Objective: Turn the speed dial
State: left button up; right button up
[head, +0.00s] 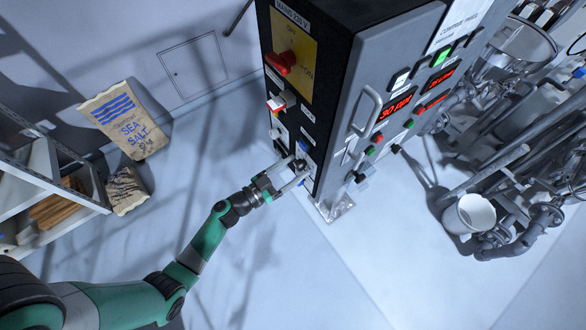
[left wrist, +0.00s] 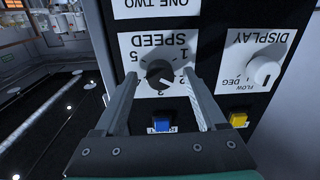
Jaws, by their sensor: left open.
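The speed dial (left wrist: 161,73) is a dark round knob on a white plate marked SPEED, upside down in the left wrist view. A white pointer mark on it points to the lower right, near what looks like the 2. My left gripper (head: 297,169) is open at the lower front of the black control cabinet (head: 313,60) in the head view. In the left wrist view its fingers stand on either side of the dial. I cannot tell whether they touch it. In the head view the gripper mostly hides the dial. My right gripper is not in view.
A white DISPLAY knob (left wrist: 265,71) sits right of the dial in the left wrist view. A blue button (left wrist: 162,125) and a yellow button (left wrist: 238,120) are close by. A red switch (head: 281,63) is higher on the cabinet. A sea salt bag (head: 126,119) stands at the left.

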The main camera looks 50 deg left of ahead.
pick_arm(q)
grip_shut()
jog(key=shift+m, duration=0.4)
jog(key=m, duration=1.1)
dwell(0.4)
dwell(0.4)
